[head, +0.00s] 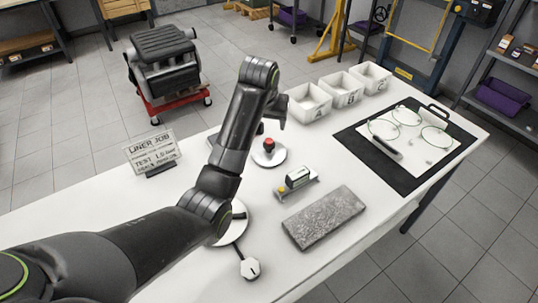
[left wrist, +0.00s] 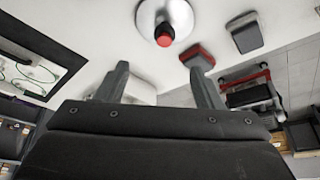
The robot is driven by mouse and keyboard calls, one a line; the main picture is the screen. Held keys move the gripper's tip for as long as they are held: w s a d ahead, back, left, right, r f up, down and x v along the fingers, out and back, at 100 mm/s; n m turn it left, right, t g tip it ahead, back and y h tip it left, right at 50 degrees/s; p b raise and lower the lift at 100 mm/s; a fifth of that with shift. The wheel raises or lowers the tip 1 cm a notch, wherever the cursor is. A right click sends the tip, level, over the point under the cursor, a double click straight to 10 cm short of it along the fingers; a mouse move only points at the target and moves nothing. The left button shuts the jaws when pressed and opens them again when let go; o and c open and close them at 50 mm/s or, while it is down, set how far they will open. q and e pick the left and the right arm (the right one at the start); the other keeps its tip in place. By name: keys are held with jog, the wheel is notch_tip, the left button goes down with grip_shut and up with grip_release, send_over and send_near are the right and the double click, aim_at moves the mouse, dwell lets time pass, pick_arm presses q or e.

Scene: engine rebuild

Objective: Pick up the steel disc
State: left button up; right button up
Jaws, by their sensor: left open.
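A round, pale disc (head: 275,158) with a red-topped knob (head: 268,145) at its centre lies on the white table. It also shows at the top of the left wrist view (left wrist: 180,14), its red knob toward the camera. A second pale round disc (head: 236,232) is partly hidden behind my left arm, with a dark bar on it. I cannot tell which is the steel disc. My left gripper (head: 281,120) is above the table near the red-knobbed disc. In the left wrist view its fingers (left wrist: 160,80) are apart with nothing gripped. My right gripper is not in view.
A grey stone slab (head: 324,217), a small block on a stand (head: 298,182) and a white hexagonal piece (head: 250,268) lie nearby. White bins (head: 309,107) line the far edge. A sign (head: 150,155) stands left. A black mat (head: 428,180) with rings is at right.

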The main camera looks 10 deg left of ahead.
aim_at(269, 140)
pick_arm(q)
jog(key=x, duration=1)
jog(key=shift+f, duration=0.15)
jog(key=shift+a+p+x, duration=0.2)
jog(key=shift+x, duration=1.1)
jog(key=shift+a+p+x, duration=0.15)
jog(key=shift+x, duration=1.2)
jog(key=shift+c, duration=0.3)
jog(key=c, duration=1.2)
